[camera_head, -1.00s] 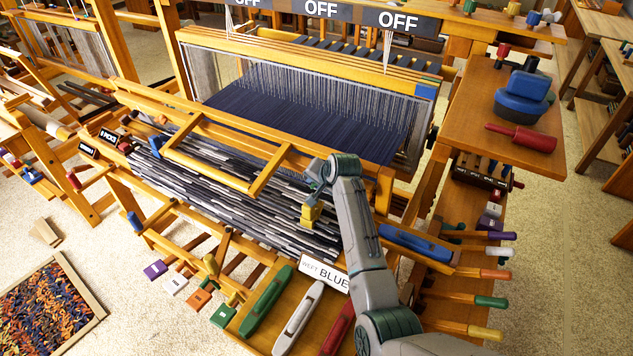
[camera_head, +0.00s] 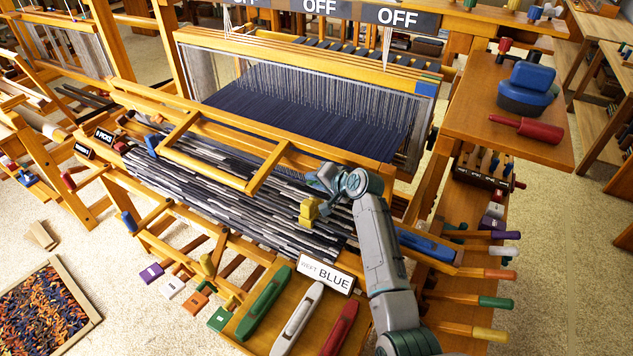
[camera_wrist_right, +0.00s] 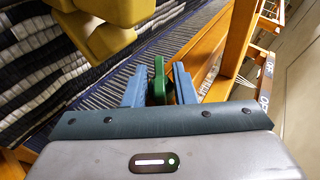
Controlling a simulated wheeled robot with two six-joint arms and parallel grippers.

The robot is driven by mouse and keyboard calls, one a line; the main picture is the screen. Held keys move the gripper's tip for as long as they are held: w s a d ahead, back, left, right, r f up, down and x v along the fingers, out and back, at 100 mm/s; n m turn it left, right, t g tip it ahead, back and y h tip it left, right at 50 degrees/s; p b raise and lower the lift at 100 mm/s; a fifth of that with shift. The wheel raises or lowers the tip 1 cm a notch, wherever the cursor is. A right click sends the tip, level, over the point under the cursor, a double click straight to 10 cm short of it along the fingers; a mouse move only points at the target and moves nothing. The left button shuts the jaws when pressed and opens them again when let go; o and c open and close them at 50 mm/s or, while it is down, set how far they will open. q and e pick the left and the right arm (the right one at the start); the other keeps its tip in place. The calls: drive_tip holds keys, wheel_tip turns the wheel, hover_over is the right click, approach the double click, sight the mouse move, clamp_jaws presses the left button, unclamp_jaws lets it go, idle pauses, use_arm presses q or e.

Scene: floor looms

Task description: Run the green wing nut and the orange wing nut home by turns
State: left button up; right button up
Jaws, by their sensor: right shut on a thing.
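My right gripper (camera_head: 322,180) is over the front right part of the loom, beside the striped cloth. In the right wrist view its two blue fingers (camera_wrist_right: 158,86) are shut on a small upright green piece, the green wing nut (camera_wrist_right: 158,78). In the head view my gripper and wrist hide this nut. I cannot make out the orange wing nut in either view. My left gripper is not in view.
A yellow block (camera_head: 309,211) sits close to my right gripper, above the striped cloth (camera_head: 225,190). A wooden loom beam (camera_head: 230,135) runs close behind. A blue shuttle (camera_head: 425,245) lies right of my forearm. Green, white and red shuttles lie in front.

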drive_tip(key=o, duration=0.7)
drive_tip(key=shift+c, duration=0.2)
drive_tip(key=b+v, duration=0.2)
drive_tip(key=v, duration=0.8)
drive_tip(key=shift+s+d+b, duration=0.25)
drive_tip(key=shift+s+b, duration=0.05)
drive_tip(key=shift+b, duration=0.1)
drive_tip(key=shift+r, duration=0.1)
